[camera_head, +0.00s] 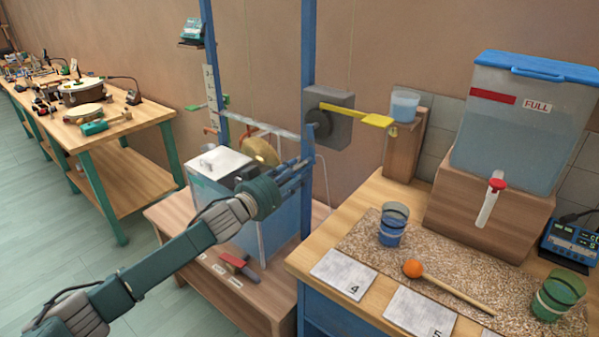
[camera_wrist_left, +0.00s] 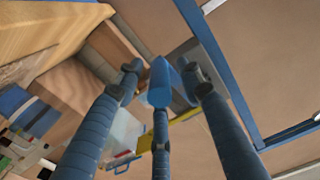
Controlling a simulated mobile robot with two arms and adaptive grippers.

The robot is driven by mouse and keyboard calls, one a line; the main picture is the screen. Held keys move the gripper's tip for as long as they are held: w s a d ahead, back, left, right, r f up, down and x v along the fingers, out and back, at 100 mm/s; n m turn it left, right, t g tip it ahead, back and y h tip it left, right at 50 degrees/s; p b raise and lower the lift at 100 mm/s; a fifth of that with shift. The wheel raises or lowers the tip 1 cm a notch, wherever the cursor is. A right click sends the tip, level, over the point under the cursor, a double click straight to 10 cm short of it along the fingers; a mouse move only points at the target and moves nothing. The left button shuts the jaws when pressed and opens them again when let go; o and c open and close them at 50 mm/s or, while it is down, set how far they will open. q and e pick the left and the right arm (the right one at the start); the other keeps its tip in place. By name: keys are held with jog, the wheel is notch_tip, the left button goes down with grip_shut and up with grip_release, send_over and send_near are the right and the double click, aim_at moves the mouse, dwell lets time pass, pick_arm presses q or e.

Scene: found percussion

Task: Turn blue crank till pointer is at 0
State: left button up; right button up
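My left gripper (camera_head: 296,176) reaches up and right toward the blue frame post (camera_head: 308,75). In the left wrist view its long fingers (camera_wrist_left: 162,85) are spread apart. A short blue cylinder (camera_wrist_left: 158,84), which looks like the crank's handle, shows between them; I cannot tell whether they touch it. No blue crank is clearly visible in the head view. A grey box with a dark round wheel (camera_head: 318,122) sits on the post. A pale strip (camera_head: 211,88) on the left post has a green piece (camera_head: 222,102) beside it, possibly the pointer; its marks are unreadable. My right gripper is not in view.
A yellow arm (camera_head: 365,116) sticks out right from the grey box, near a cup (camera_head: 405,104) on a wooden block. A water tank (camera_head: 520,125), two cups and an orange-headed mallet (camera_head: 414,269) are at right. A clear tank (camera_head: 215,175) is behind my arm.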

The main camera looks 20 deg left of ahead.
pick_arm(q)
jog(key=shift+w+d, duration=0.1)
jog(key=shift+w, duration=0.15)
grip_shut()
jog(key=shift+r, duration=0.1)
jog(key=shift+s+d+r+n+p, duration=0.1)
jog(key=shift+s+d+n+p, duration=0.05)
jog(key=shift+d+n+p, duration=0.25)
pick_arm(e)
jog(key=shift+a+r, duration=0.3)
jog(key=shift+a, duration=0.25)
